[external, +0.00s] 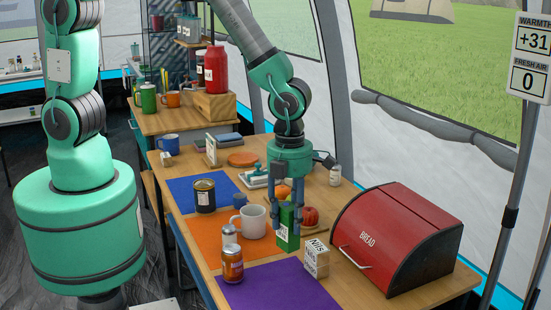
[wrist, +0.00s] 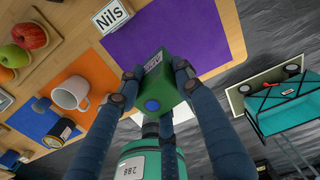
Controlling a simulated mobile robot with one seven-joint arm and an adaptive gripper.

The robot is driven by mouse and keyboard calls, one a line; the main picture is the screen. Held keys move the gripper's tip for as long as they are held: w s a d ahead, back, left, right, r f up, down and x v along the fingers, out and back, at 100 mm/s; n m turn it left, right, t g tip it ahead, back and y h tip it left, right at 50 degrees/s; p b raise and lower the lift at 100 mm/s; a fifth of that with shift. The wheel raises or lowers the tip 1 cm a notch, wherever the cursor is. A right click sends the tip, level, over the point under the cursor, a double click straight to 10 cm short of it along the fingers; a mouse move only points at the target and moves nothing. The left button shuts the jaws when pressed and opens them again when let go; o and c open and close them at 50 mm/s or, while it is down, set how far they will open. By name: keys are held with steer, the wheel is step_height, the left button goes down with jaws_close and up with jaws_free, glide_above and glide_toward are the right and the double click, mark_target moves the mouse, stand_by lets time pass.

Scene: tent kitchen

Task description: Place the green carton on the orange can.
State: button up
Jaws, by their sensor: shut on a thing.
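The green carton (external: 288,237) is held upright between the fingers of my gripper (external: 287,207) in the external view. In the wrist view the carton (wrist: 163,80) sits between both fingers, its blue cap facing the camera. Its base seems to be above the table, but the exact gap is hard to tell. The orange can (external: 232,264) stands upright at the edge of the purple mat, to the left of and nearer the camera than the carton. Nothing is seen on top of it. I cannot make it out in the wrist view.
A salt shaker (external: 229,236) stands just behind the can, with a white mug (external: 252,221) close by. A Nils block (external: 316,259) and a red bread box (external: 397,240) are to the right. The purple mat (external: 278,288) has bare room. A dark can (external: 205,197) stands farther back.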

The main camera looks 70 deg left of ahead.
step_height(320, 180, up, 7)
steer(key=shift+f, duration=0.1)
steer(key=s+a+m+p, duration=0.1)
steer(key=s+a, duration=0.9)
steer(key=s, duration=0.2)
steer(key=s+a+m+p, duration=0.1)
steer(key=s+a+p, duration=0.1)
steer(key=s+a, duration=0.85)
steer(key=f, duration=0.1)
steer(key=s+d+f, duration=0.1)
steer(key=f, duration=0.1)
steer(key=s+f, duration=0.1)
steer(key=f, duration=0.1)
steer(key=shift+d+f, duration=0.2)
steer(key=shift+d, duration=0.05)
steer(key=w+d+b, duration=0.1)
steer(key=w+d, duration=0.3)
steer(key=w, duration=0.2)
steer(key=w+d+f+b, duration=0.1)
steer(key=w+d, duration=0.3)
steer(key=w, duration=0.3)
steer(key=shift+w+d+f, duration=0.2)
steer(key=shift+w+d, duration=0.05)
steer(key=shift+w, duration=0.05)
steer(key=shift+f+b, duration=0.55)
steer(key=shift+f, duration=1.25)
